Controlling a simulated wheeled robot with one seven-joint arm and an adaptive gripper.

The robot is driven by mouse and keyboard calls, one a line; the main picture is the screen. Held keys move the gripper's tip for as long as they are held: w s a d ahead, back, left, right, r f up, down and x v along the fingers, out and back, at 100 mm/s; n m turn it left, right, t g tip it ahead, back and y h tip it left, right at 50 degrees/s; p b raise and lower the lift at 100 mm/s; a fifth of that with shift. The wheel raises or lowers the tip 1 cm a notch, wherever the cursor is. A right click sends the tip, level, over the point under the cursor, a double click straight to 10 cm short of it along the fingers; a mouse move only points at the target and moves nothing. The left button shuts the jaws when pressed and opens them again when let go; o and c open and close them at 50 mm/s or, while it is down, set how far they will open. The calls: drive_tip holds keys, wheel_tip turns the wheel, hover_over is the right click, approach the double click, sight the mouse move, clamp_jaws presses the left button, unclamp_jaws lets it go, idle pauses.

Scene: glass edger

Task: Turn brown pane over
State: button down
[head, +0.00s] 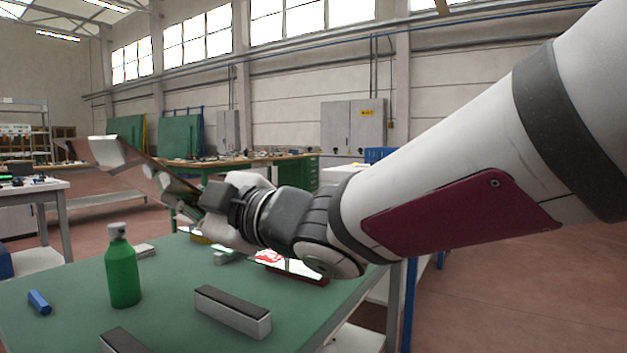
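The brown pane (141,173) is a thin, glossy, see-through sheet in the left half of the head view. It is held in the air, tilted, above the far left part of the green table (185,283). My gripper (190,203) is at the pane's right end and looks shut on it. The fingers are dark and partly hidden by the wrist, so the exact grip on the edge is hard to see.
A green bottle (122,270) with a white cap stands on the table below the pane. Near it are a blue stick (39,302), a grey bar with a dark top (232,312), another bar (122,341) and a red-edged tray (291,272). The table's middle is mostly clear.

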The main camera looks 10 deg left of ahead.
drive_tip(key=m+p, duration=0.3)
drive_tip(key=shift+r+m, duration=0.3)
drive_tip(key=m+p, duration=0.4)
drive_tip(key=shift+p, duration=0.3)
drive_tip(key=m+p, duration=0.7)
drive_tip(key=shift+w+p, duration=0.2)
drive_tip(key=shift+p, duration=0.1)
drive_tip(key=m+p, duration=0.4)
drive_tip(key=shift+w+d, duration=0.1)
drive_tip(key=m+p, duration=0.3)
drive_tip(key=shift+m, duration=0.3)
drive_tip(key=m+p, duration=0.3)
drive_tip(key=shift+f+m, duration=0.1)
drive_tip(key=shift+m, duration=0.3)
drive_tip(key=m+p, duration=0.2)
drive_tip(key=shift+w+f+m+g, duration=0.1)
drive_tip(key=shift+f+m+g, duration=0.05)
drive_tip(key=shift+m+g, duration=0.2)
drive_tip(key=shift+f+b, duration=6.4)
drive_tip(key=shift+f, duration=3.1)
drive_tip(key=shift+f+b, duration=0.3)
drive_tip(key=shift+f, duration=0.15)
